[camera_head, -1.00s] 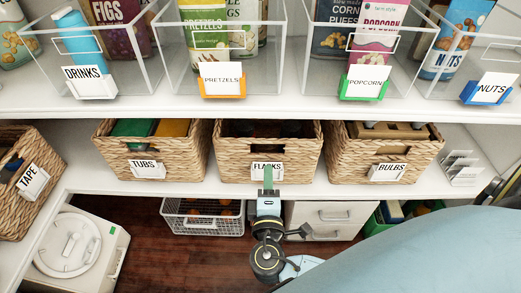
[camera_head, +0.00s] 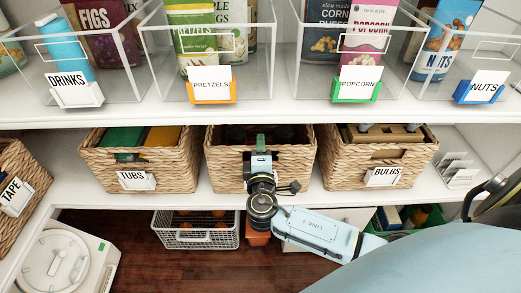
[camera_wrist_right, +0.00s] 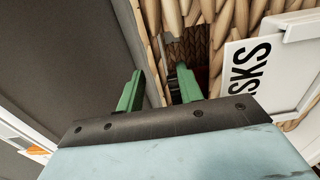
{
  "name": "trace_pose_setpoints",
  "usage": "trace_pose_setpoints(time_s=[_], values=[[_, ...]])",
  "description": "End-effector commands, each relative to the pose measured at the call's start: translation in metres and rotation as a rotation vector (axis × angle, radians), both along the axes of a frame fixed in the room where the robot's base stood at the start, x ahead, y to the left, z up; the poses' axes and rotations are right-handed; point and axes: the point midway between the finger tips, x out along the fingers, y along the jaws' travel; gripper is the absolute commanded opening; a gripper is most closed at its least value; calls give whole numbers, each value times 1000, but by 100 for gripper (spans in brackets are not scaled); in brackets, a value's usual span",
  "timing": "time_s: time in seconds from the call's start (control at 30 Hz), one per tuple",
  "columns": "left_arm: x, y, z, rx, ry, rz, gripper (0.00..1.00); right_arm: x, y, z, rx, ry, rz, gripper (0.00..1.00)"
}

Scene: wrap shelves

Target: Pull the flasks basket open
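The flasks basket (camera_head: 218,167) is a woven wicker basket in the middle of the lower shelf, between two others. My right gripper (camera_head: 261,146) is at its front, covering its label in the head view. In the right wrist view, the label (camera_wrist_right: 259,75) shows sideways, reading "SKS". My right gripper's green fingers (camera_wrist_right: 158,90) are apart there. A strip of the wicker rim (camera_wrist_right: 152,50) lies between their lines, with one finger on the rim's outer side and the other by the dark handle slot (camera_wrist_right: 186,48). Contact is unclear. My left gripper is out of view.
The tubs basket (camera_head: 97,167) and bulbs basket (camera_head: 345,170) stand close on either side. Clear bins stand on the shelf above (camera_head: 290,117). Below are a wire basket (camera_head: 195,232) and open wooden floor (camera_head: 170,270); free room lies before the shelf.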

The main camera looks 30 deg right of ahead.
Motion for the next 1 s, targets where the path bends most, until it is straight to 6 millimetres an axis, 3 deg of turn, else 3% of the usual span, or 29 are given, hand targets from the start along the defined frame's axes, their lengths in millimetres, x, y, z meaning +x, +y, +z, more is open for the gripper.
trace_pose_setpoints(time_s=[0.27, 0.53, 1.0], values=[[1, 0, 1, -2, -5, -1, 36, 1, -1, 0, 0, 0, 0, 35], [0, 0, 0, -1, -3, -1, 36, 0, 0, 0, 1, 1, 0, 0], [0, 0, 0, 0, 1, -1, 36, -2, 10, -1, 2, 3, 13, 0]])
